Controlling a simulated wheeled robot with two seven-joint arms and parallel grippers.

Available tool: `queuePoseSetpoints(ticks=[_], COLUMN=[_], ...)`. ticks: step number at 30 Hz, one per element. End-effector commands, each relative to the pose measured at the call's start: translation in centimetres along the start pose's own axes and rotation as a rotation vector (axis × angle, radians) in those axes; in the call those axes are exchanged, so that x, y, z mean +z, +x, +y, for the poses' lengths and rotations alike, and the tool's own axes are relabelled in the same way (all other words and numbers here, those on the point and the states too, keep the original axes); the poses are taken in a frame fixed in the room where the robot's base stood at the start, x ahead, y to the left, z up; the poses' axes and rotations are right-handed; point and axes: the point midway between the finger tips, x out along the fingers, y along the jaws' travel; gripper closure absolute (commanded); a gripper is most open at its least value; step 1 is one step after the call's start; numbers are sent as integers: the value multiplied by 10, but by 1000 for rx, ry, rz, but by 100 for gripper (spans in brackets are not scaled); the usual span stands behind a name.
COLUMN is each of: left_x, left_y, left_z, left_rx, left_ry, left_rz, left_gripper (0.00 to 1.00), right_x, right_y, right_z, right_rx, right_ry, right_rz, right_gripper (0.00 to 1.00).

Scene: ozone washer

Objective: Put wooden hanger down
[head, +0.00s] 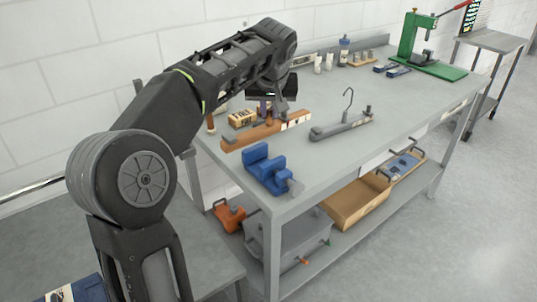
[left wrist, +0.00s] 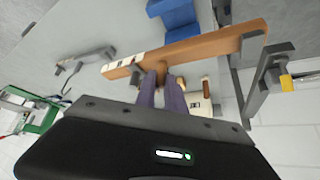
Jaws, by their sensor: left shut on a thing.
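The wooden hanger (head: 248,136) is a long brown bar with a pale, dark-marked section at its right end. It lies low over the left end of the grey workbench (head: 330,155); I cannot tell whether it touches the top. My left gripper (head: 265,110) comes down from above and is shut on the hanger near its middle. In the left wrist view the two fingers (left wrist: 163,88) close on a short brown part of the hanger (left wrist: 205,44). The fingers and wrist hide some of it in the head view. My right gripper is not in view.
A blue vise (head: 265,168) stands just in front of the hanger. A grey bar with a hook (head: 342,125) lies to the right. A small wooden box (head: 242,117) sits behind. A green press (head: 425,48) stands at the far end. The bench middle is mostly clear.

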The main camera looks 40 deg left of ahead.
Motion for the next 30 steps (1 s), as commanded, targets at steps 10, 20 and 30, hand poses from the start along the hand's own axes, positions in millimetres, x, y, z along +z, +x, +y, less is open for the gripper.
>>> queuePoseSetpoints(ticks=[10,20,30], left_x=[1,29,33], left_y=[2,44,52], left_z=[0,1,2], left_rx=[0,0,1], left_ry=[1,1,0], left_rz=[1,0,2], left_gripper=[100,100,100], right_x=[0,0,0], right_y=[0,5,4], right_z=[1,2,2], right_rx=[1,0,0], right_ry=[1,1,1], right_rz=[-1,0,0], right_gripper=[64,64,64])
